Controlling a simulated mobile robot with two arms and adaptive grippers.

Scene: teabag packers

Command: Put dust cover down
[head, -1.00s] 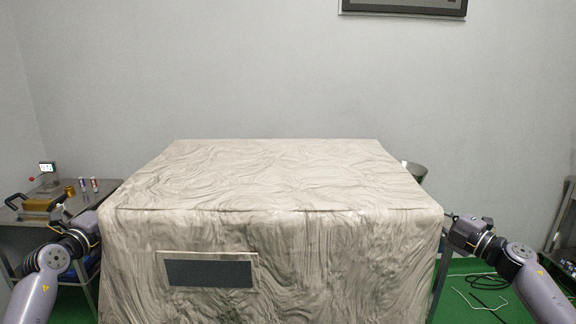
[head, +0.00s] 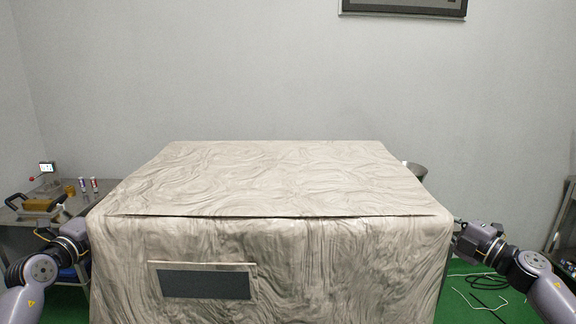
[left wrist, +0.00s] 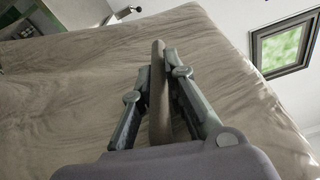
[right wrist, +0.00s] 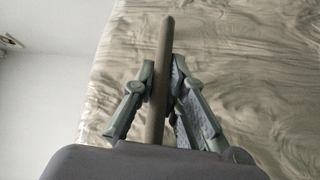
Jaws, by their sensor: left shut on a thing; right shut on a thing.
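The dust cover (head: 270,180) is a large box-shaped, cream and grey streaked cover in the middle of the head view, with a dark panel (head: 205,284) low on its front. My left gripper (left wrist: 159,75) is shut on a rod-like handle (left wrist: 159,115) at the cover's side in the left wrist view. My right gripper (right wrist: 163,82) is shut on a similar handle (right wrist: 164,40) in the right wrist view. In the head view the arms flank the cover and the fingertips are not clear. The cover's bottom edge and whatever is under it are hidden.
A metal side table (head: 108,185) at left carries a tool with a black handle (head: 17,201) and small bottles (head: 95,185). A grey round container (head: 416,171) shows behind the cover's right side. Cables (head: 487,282) lie on the green floor at right.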

